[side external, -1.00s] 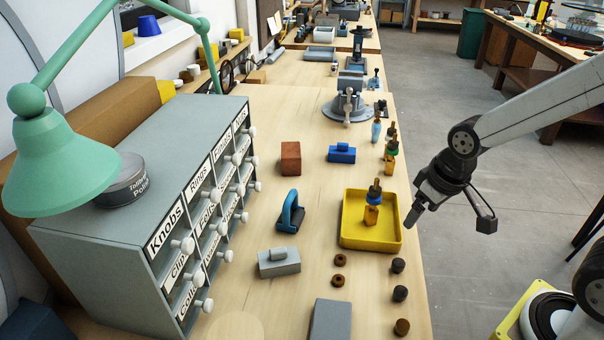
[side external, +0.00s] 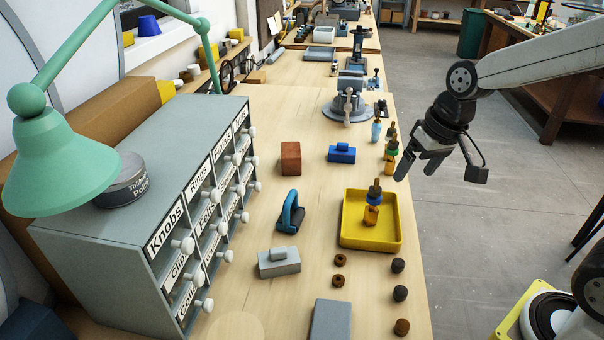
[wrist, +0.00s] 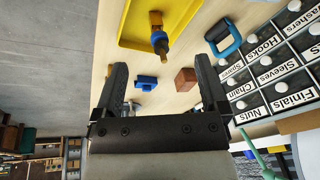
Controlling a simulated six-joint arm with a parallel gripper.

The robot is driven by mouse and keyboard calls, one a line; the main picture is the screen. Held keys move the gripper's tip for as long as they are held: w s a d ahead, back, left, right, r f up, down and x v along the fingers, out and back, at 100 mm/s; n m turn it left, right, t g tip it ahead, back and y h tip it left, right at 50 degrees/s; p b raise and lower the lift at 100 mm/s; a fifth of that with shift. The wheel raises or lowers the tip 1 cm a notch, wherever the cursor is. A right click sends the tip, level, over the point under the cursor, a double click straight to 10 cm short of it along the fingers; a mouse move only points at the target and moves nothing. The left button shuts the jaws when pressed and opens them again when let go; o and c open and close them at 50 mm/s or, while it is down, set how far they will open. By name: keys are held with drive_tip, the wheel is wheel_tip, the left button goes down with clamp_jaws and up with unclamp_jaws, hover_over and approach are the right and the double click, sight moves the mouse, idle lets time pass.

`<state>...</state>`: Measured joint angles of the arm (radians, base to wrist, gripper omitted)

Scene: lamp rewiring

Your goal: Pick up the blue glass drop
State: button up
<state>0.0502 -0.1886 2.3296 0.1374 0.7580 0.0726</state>
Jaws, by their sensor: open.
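A light-blue, bottle-shaped piece (side external: 376,130) with a darker top stands on the bench near its right edge, in front of the vise; it looks like the blue glass drop. My gripper (side external: 416,174) is open and empty, raised beside the bench's right edge, nearer the camera than that piece and apart from it. In the wrist view my open gripper (wrist: 160,68) has both fingers showing with nothing held. I cannot clearly make out the light-blue piece in the wrist view.
Amber and green bottle-like pieces (side external: 391,150) stand close to the light-blue one. The yellow tray (side external: 372,243) holds an amber piece with a blue collar (side external: 372,205). A blue block (side external: 342,153), a red-brown block (side external: 290,158) and the grey vise (side external: 347,105) are nearby.

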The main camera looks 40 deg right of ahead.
drive_tip(key=w+d+r+m+t+y, duration=0.1)
drive_tip(key=w+d+m+t+y, duration=0.15)
drive_tip(key=w+m, duration=0.7)
drive_tip(key=m+t+h, duration=0.1)
drive_tip(key=m+t, duration=0.7)
drive_tip(key=m, duration=1)
hover_over(377, 127)
drive_tip(key=d, duration=0.1)
drive_tip(key=f, duration=0.7)
drive_tip(key=shift+s+d, duration=0.15)
drive_tip(key=shift+s, duration=0.2)
drive_tip(key=shift+f, duration=1.7)
